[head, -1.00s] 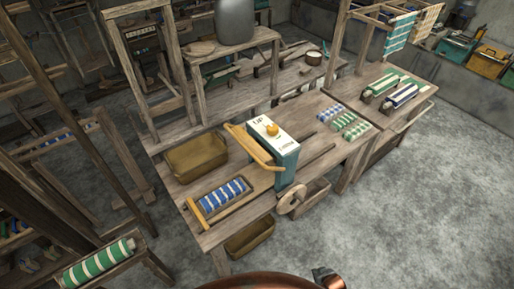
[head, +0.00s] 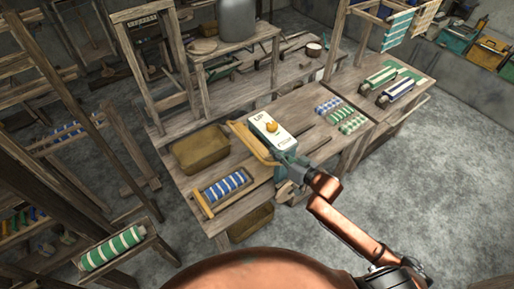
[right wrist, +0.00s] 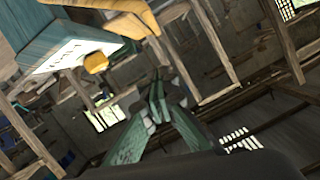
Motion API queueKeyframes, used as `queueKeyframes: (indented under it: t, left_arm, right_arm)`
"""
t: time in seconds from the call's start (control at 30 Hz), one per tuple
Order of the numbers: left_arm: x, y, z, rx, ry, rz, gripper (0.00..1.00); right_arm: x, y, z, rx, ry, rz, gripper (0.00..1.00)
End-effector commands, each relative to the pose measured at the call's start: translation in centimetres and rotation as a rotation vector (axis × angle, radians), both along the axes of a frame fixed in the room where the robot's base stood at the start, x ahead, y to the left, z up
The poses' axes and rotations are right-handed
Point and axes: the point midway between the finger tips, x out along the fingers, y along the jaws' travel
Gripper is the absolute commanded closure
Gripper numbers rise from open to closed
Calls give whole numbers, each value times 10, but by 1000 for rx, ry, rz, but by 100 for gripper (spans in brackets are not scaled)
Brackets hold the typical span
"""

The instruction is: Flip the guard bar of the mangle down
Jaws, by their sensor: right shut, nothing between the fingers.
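The mangle's teal box (head: 281,137) stands on the wooden bench, with a white top marked "UP" and a yellow knob (head: 272,127). The yellowish wooden guard bar (head: 250,144) runs slantwise along the box's left side and looks raised above the bench top. My right gripper (head: 287,163) is at the box's near side, right of the bar's near end; whether it touches either is unclear. In the right wrist view its green fingers (right wrist: 156,97) are shut and empty, with the box (right wrist: 70,50) and knob (right wrist: 95,62) at upper left. My left gripper is out of view.
A frame with a blue-and-white striped roll (head: 225,187) lies left of the mangle, with a brown bin (head: 200,150) behind it. Small striped rolls (head: 352,123) lie to the right. A wooden disc is partly hidden behind my right gripper. Grey floor at right is clear.

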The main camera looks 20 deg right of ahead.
Motion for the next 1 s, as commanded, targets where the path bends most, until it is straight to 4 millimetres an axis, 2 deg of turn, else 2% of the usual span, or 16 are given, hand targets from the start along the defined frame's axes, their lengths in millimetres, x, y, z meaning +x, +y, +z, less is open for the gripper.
queueKeyframes:
  t: [0.23,0.37,0.83,0.9,1.0]
  left_arm:
    - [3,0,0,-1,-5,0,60]
    - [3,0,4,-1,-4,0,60]
    - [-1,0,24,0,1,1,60]
    - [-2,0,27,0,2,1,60]
    - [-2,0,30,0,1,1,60]
  right_arm:
    - [2,0,-1,-1,0,-1,100]
    - [12,5,-3,0,-1,-1,100]
    - [93,41,-22,-1,-1,-2,100]
    - [88,43,-38,-1,5,-3,100]
    - [87,46,-50,-1,3,-2,100]
